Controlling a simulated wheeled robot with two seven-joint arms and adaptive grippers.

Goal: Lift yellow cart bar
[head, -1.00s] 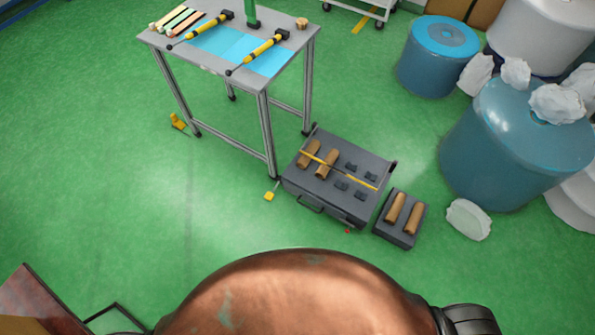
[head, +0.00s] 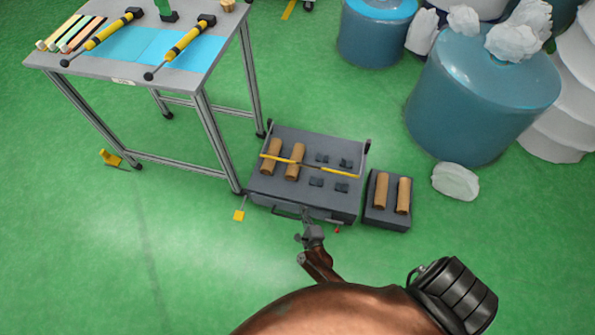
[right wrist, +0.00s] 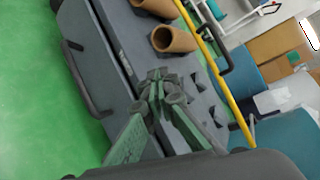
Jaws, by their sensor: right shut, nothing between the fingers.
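The yellow bar (head: 342,172) runs lengthwise across the top of a low dark grey cart (head: 262,187) and passes in front of two brown cylinders. In the right wrist view the bar (right wrist: 236,108) crosses beyond my fingers. My right gripper (head: 308,216) is at the cart's near edge, apart from the bar. In the right wrist view its fingertips (right wrist: 162,84) are together and empty over the cart (right wrist: 118,60). My left gripper is out of view.
A dark block (head: 385,218) with two brown cylinders stands right of the cart. A workbench (head: 110,77) with yellow-handled tools stands at the left. Blue drums (head: 470,105) and white bags are at the right. Green floor is clear in the left foreground.

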